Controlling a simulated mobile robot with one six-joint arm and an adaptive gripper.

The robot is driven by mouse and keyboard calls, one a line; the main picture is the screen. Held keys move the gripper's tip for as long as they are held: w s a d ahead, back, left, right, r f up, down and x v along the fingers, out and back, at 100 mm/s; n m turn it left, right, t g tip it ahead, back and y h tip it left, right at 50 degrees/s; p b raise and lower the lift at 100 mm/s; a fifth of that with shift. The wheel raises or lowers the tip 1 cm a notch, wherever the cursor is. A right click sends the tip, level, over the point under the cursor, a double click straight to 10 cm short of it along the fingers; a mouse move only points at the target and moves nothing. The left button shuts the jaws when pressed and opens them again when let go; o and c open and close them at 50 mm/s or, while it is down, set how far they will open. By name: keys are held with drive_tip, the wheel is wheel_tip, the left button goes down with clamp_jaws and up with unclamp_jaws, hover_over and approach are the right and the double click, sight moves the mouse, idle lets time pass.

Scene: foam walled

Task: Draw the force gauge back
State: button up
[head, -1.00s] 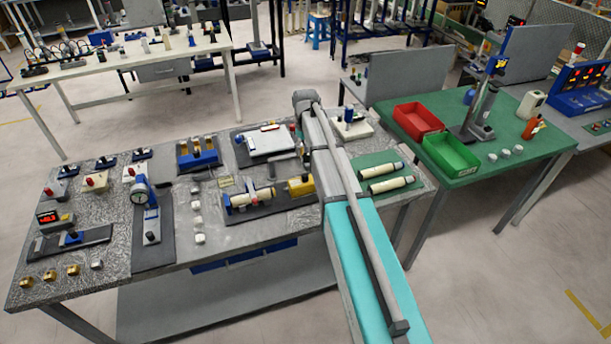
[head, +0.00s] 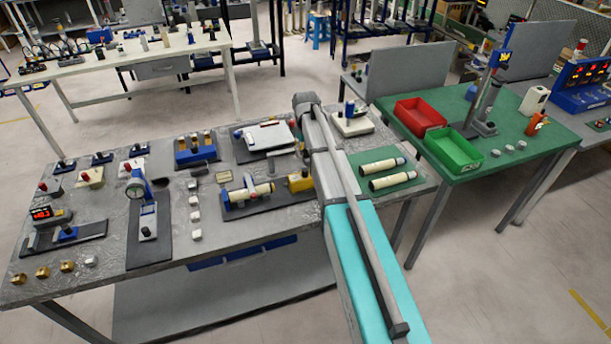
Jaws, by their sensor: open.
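I cannot tell for certain which device is the force gauge. A small instrument with a lit red display (head: 44,213) stands at the left of the grey table, behind a dark plate carrying a blue-and-grey block (head: 65,234). A round dial gauge (head: 135,190) on a blue stand is right of it, on a dark mat. A cream cylinder (head: 250,194) lies on a dark plate near the table's middle, left of a yellow block (head: 300,182). My gripper does not show; my grey and teal arm crosses the table's right part and hides what is behind it.
Several small metal blocks line the grey table's (head: 215,237) front left and middle. Two cream cylinders lie on a green mat (head: 409,181) right of my arm. A green table holds a red bin (head: 420,113) and a green bin (head: 452,150). Floor is clear in front.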

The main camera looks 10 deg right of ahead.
sight(306, 170)
drive_tip(key=shift+f+b, duration=4.7)
drive_tip(key=shift+f, duration=0.3)
clamp_jaws()
